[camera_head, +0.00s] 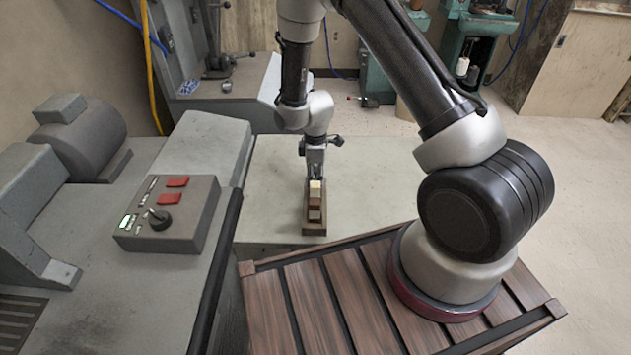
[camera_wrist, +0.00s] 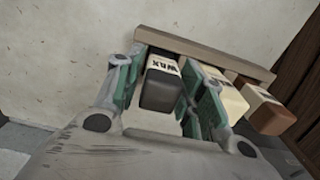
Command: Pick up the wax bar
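The wax bar (camera_wrist: 162,84) is dark, with a pale end labelled WAX, and sits at one end of a row of bars in a narrow brown tray (camera_wrist: 240,66). In the wrist view my gripper (camera_wrist: 162,92) has its green-padded fingers on either side of the dark bar, with small gaps showing, so it looks open around it. In the head view my gripper (camera_head: 315,168) points down at the far end of the tray (camera_head: 314,229), and the dark bar is hidden there.
A cream bar (camera_wrist: 224,95) lies close beside one finger, with a brown bar (camera_wrist: 265,108) beyond it. The tray stands on a pale worktop (camera_head: 375,185). A control box (camera_head: 168,213) is to the left, and a slatted wooden top (camera_head: 300,300) is in front.

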